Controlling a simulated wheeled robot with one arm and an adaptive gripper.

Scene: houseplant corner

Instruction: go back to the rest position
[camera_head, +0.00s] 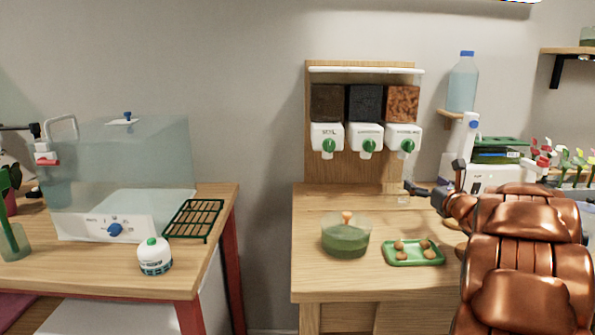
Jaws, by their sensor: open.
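My gripper (412,188) is at the end of my copper-coloured arm on the right side of the head view. It is raised above the back right of the right wooden table (312,277), to the right of the dispensers. Its dark fingers are small in the picture, and they look apart with nothing between them. The arm hides the right part of this table.
A dispenser board (312,165) stands behind a green bowl (345,240) and a green tray (413,261) with several brown pieces. A gap separates the tables.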

